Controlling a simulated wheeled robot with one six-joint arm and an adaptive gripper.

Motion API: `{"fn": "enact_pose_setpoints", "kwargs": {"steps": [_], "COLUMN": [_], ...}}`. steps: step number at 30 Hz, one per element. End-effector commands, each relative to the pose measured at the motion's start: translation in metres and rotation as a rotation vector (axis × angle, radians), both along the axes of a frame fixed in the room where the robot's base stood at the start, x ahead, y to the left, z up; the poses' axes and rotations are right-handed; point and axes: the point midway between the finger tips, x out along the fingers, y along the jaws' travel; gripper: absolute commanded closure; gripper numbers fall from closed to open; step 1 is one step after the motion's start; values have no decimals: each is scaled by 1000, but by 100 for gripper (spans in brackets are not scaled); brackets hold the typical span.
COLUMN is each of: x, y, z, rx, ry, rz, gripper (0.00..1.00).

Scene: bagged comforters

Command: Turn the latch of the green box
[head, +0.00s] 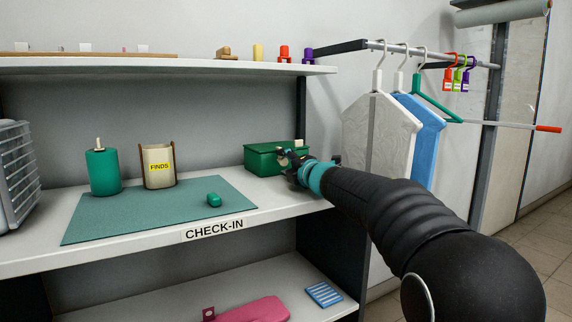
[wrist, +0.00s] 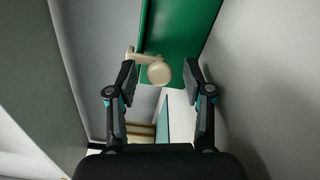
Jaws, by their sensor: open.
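The green box (head: 262,158) sits on the right end of the check-in shelf, partly hidden behind my gripper (head: 288,156). In the wrist view the green box (wrist: 185,32) fills the upper middle. Its cream latch (wrist: 158,72), an arm with a round knob, shows at the box's near edge. My gripper (wrist: 158,72) is open, with one finger on each side of the knob. No clear contact between the fingers and the knob shows.
A teal mat (head: 150,212) holds a green cylinder (head: 103,172), a FINDS holder (head: 159,167) and a small green object (head: 214,200). Bagged garments (head: 380,133) hang from a rail right of the box, close behind my arm. An upper shelf (head: 150,66) runs above.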

Motion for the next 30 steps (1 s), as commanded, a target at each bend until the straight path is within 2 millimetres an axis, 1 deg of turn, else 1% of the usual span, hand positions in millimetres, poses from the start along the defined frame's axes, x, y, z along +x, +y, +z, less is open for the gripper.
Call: {"fn": "enact_pose_setpoints", "kwargs": {"steps": [5,15,19,24,30], "x": [-13,-65,-82,-95,-99], "y": [-9,-45,-56,-65,-67], "z": [1,1,1,0,0], "rx": [0,0,0,0,0], "ry": [0,-1,-2,0,0], "rz": [-2,-3,-2,-1,0], "gripper": [49,49,49,49,49]}}
